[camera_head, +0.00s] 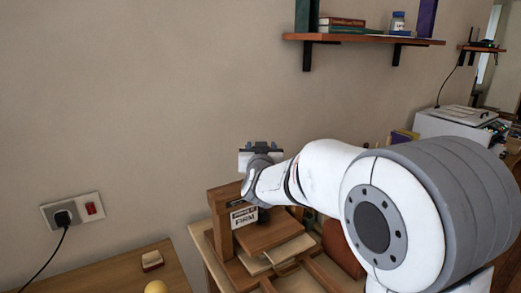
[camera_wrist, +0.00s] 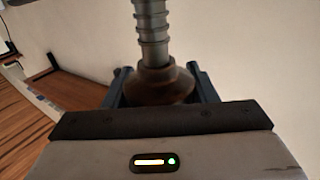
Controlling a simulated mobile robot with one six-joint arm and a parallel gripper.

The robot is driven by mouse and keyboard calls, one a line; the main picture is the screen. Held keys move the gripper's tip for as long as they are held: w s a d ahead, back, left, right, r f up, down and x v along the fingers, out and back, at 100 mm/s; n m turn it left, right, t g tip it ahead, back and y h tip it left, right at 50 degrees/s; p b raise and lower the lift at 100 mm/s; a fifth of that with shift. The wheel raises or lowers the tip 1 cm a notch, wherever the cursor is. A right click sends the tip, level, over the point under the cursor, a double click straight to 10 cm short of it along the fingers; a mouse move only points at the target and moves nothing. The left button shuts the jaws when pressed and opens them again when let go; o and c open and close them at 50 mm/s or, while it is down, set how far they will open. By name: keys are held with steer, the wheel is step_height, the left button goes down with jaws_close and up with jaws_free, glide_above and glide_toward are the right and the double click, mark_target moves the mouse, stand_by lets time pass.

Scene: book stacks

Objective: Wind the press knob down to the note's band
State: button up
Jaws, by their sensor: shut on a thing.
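The wooden press (camera_head: 221,232) stands on a table low in the middle of the head view, partly behind my arm. A white note (camera_head: 244,217) with dark lettering is on its front; its lower word seems to read FIRM. In the wrist view a ribbed grey metal screw (camera_wrist: 151,22) runs into a dark brown round knob (camera_wrist: 160,88). My gripper (camera_wrist: 162,74) is shut on the knob, one dark finger on each side. The knob's lower part is hidden by the gripper body. In the head view my arm hides the knob and screw. I cannot make out a band.
Wooden boards (camera_head: 270,236) lie at the press's base. A wooden table (camera_head: 165,267) at left holds a small block (camera_head: 152,260) and a yellow round thing (camera_head: 157,287). A wall socket (camera_head: 72,212) has a plugged cord. A shelf (camera_head: 365,39) hangs above; the wall between is clear.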

steer(key=shift+d+r+m+h+p, duration=0.1)
steer(key=shift+r+m+h+p, duration=0.2)
steer(key=shift+m+h+p, duration=0.4)
steer(key=shift+r+m+h+p, duration=0.25)
steer(key=shift+m+h+p, duration=0.15)
steer(key=shift+h+p, duration=0.55)
steer(key=shift+d+f+m+h+p, duration=0.1)
steer(key=shift+f+m+h+p, duration=0.05)
steer(key=shift+m+h+p, duration=0.6)
steer(key=shift+g+h, duration=0.3)
steer(key=o, duration=1)
steer(key=shift+f, duration=0.2)
steer(key=shift+c, duration=0.2)
steer(key=shift+s, duration=0.1)
steer(key=v, duration=0.7)
steer(key=shift+s+b, duration=0.3)
steer(key=shift+b, duration=0.15)
